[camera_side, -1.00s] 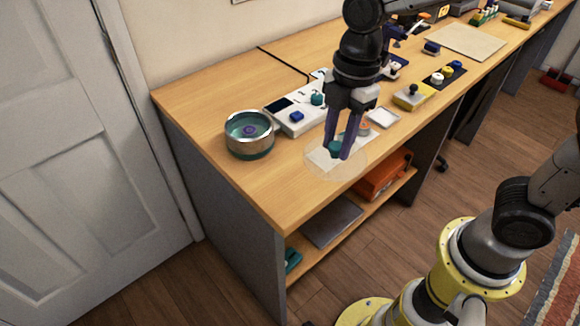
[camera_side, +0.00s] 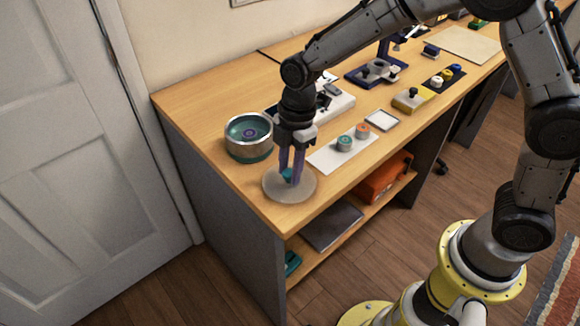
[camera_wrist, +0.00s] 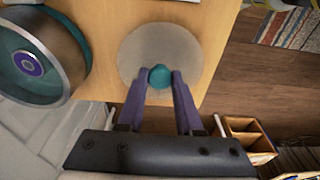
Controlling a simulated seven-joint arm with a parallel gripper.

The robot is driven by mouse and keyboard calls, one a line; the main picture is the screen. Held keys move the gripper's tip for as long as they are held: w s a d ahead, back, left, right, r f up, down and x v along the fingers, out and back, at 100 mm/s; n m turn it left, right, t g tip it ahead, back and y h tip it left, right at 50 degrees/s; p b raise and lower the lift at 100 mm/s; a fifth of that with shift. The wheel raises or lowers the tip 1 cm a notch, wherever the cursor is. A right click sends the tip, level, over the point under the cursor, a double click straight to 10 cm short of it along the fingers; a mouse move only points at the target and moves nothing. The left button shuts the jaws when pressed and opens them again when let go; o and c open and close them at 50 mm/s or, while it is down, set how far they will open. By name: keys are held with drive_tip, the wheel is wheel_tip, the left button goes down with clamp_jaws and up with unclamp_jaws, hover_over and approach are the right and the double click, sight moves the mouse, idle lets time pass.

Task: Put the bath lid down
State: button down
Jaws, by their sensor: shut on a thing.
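The bath lid (camera_side: 303,188) is a translucent grey disc with a teal knob. It is at the front left of the wooden bench, flat, on or just above the top; I cannot tell if it touches. My gripper (camera_side: 291,176) points down and is shut on the teal knob, which also shows between the fingertips in the wrist view (camera_wrist: 160,77). The bath (camera_side: 249,138), a round steel pot with a teal inside and a purple disc at its centre, stands uncovered behind and left of the lid. It also shows at the left of the wrist view (camera_wrist: 40,62).
A white mat (camera_side: 325,159) with two small round pieces lies right of the lid. A white tray (camera_side: 382,120) and a yellow block (camera_side: 410,99) stand farther right. A white device (camera_side: 340,103) is behind my gripper. The bench's front edge is close to the lid.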

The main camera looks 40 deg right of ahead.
drive_tip(key=shift+f, duration=0.15)
drive_tip(key=c, duration=0.6)
unclamp_jaws()
drive_tip(key=shift+o, duration=0.2)
wheel_tip(320, 180, up, 11)
drive_tip(key=d, duration=0.1)
drive_tip(key=s+d+r+m+t, duration=0.1)
drive_tip(key=s+d+r+m, duration=0.3)
drive_tip(key=s+d+r, duration=0.15)
drive_tip(key=s+d+m+t, duration=0.2)
drive_tip(key=s+d+m, duration=0.2)
drive_tip(key=s+m, duration=0.3)
drive_tip(key=s+d+m+t+h, duration=0.1)
drive_tip(key=s+d+m+t, duration=0.1)
drive_tip(key=s+d+m, duration=0.3)
drive_tip(key=s+m, duration=0.2)
drive_tip(key=s, duration=0.2)
drive_tip(key=shift+s+d+f+t, duration=0.15)
drive_tip(key=shift+s+f+t, duration=0.1)
drive_tip(key=shift+s+t, duration=0.05)
